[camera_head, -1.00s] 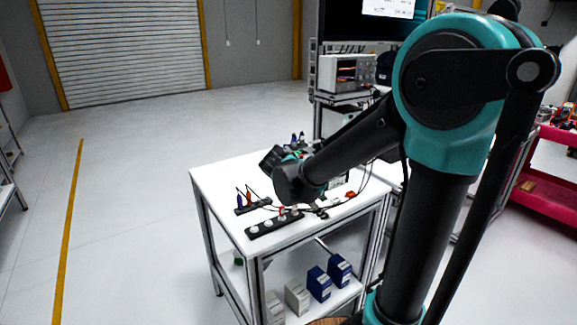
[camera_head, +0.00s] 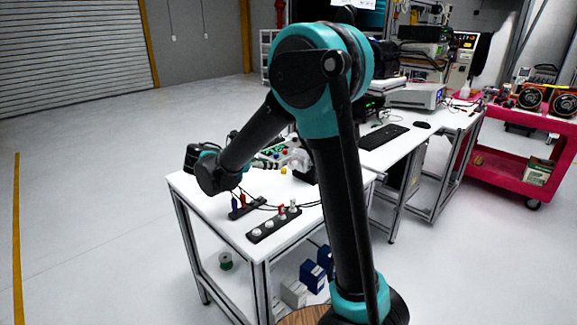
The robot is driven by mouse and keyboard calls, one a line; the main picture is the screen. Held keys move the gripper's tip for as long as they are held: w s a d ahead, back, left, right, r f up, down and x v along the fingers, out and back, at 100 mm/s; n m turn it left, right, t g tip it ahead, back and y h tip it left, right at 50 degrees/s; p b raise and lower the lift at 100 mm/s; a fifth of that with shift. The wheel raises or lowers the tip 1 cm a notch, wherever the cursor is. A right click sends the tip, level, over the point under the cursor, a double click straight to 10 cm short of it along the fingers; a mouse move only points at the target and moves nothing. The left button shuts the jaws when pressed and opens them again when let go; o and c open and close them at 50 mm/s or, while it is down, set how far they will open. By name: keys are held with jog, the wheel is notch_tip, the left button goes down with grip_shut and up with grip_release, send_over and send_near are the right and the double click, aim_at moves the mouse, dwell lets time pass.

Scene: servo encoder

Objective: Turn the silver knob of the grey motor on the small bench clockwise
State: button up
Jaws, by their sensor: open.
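The small white bench (camera_head: 185,182) stands left of centre with my arm reaching over it. A pale grey rounded device (camera_head: 299,159) near its back right edge may be the grey motor; my arm partly covers that area, and I cannot make out a silver knob.
A black power strip (camera_head: 274,226) and a smaller dark strip with blue and red plugs (camera_head: 247,206) lie on the bench front. Blue and grey boxes (camera_head: 294,292) stand on its lower shelf. A desk with a keyboard (camera_head: 384,137) and a red cart (camera_head: 512,168) are to the right.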

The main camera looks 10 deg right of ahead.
aim_at(290, 165)
jog(key=x, duration=1)
jog(key=shift+f, duration=0.1)
jog(key=shift+c, duration=0.6)
grip_shut()
